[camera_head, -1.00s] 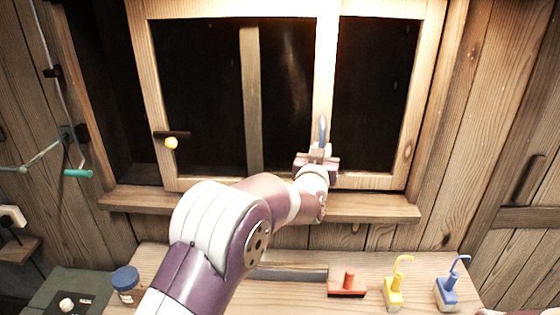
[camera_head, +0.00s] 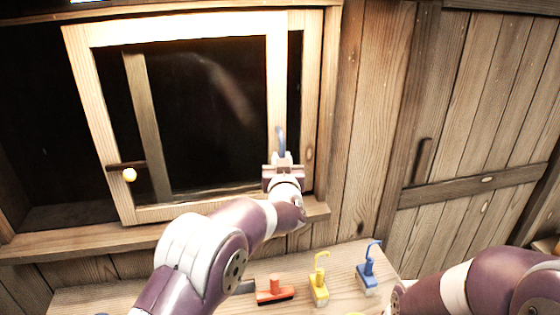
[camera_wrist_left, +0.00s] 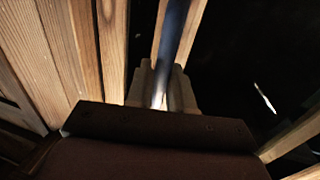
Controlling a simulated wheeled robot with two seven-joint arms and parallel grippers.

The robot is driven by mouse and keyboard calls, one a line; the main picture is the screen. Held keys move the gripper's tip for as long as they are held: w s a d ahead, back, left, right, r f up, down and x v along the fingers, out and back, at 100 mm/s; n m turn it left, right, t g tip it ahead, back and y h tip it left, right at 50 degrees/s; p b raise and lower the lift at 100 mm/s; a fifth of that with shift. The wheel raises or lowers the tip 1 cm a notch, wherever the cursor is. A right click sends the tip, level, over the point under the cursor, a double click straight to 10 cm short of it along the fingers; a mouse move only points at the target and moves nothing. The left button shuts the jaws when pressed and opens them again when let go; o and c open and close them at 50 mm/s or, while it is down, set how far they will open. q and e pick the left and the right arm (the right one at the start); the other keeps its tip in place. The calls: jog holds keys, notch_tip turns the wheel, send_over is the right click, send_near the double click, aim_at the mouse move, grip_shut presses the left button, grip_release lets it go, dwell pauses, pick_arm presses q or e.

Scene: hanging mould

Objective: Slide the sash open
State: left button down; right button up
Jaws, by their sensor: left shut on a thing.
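My left gripper (camera_head: 282,165) is shut on this handle. In the left wrist view the blue handle (camera_wrist_left: 176,35) runs up between the fingers; its lower end is hidden by them. A narrow dark gap separates the sash's right stile from the fixed frame (camera_head: 310,110) at right. My right arm shows at lower right; its gripper is out of view.
A dark opening (camera_head: 35,130) lies left of the sash. Below the sill (camera_head: 140,238), a bench holds an orange-red tool (camera_head: 275,290), a yellow hooked piece (camera_head: 319,285) and a blue hooked piece (camera_head: 368,272). A plank wall and a door with a dark handle (camera_head: 423,160) are at right.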

pick_arm(q)
jog(key=c, duration=1.2)
grip_release()
jog(key=shift+o, duration=0.2)
jog(key=shift+s, duration=0.1)
jog(key=s+b, duration=0.5)
jog(key=s, duration=0.7)
jog(key=shift+s+d, duration=0.3)
jog(key=shift+d, duration=0.05)
